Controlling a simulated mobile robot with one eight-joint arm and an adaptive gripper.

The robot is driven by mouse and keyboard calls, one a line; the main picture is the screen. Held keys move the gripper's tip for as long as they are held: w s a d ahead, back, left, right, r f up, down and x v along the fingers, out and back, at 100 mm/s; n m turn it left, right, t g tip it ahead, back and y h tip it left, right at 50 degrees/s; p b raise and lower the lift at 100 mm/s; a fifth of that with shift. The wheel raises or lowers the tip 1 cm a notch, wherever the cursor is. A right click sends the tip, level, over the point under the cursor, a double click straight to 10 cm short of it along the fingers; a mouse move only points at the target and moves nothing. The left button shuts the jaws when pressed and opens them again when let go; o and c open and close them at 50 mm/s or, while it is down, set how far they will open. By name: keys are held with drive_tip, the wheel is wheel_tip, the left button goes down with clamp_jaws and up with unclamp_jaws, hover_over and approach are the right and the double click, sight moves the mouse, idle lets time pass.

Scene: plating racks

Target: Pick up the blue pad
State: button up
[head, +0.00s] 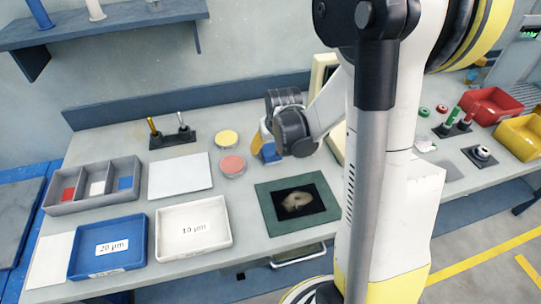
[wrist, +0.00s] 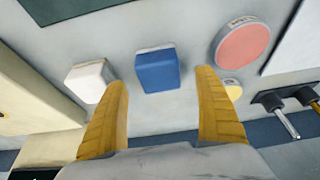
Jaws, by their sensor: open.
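A blue pad (wrist: 158,71), a small block with a pale edge, lies flat on the bench in the wrist view. It appears beyond and between the tips of my gripper (wrist: 161,82), nearer the left finger, and nothing touches it. My gripper's yellow fingers are wide apart and empty. In the head view the blue pad (head: 270,154) shows partly, low beside a yellow finger of my gripper (head: 262,146). The other finger is hidden there by my arm.
A white block (wrist: 90,80) lies left of the pad in the wrist view. A pink round dish (wrist: 242,45) and a yellow dish (wrist: 233,91) are to its right. A three-compartment grey tray (head: 96,195) stands at the bench's left, beside a white panel (head: 180,176).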

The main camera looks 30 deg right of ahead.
sight(271, 149)
drive_tip(key=x, duration=0.3)
drive_tip(key=shift+b, duration=0.4)
drive_tip(key=shift+r, duration=0.1)
drive_tip(key=shift+c, duration=0.9)
drive_tip(key=c, duration=1.1)
wheel_tip(271, 149, up, 4)
drive_tip(key=shift+r+p, duration=0.25)
drive_tip(key=shift+p, duration=0.9)
drive_tip(key=s+d+r+p, duration=0.3)
drive_tip(key=s+d+r, duration=0.3)
drive_tip(key=d, duration=0.3)
drive_tip(key=shift+s+d+r, duration=0.25)
drive_tip(key=shift+s+d, duration=0.1)
drive_tip(key=shift+s, duration=0.05)
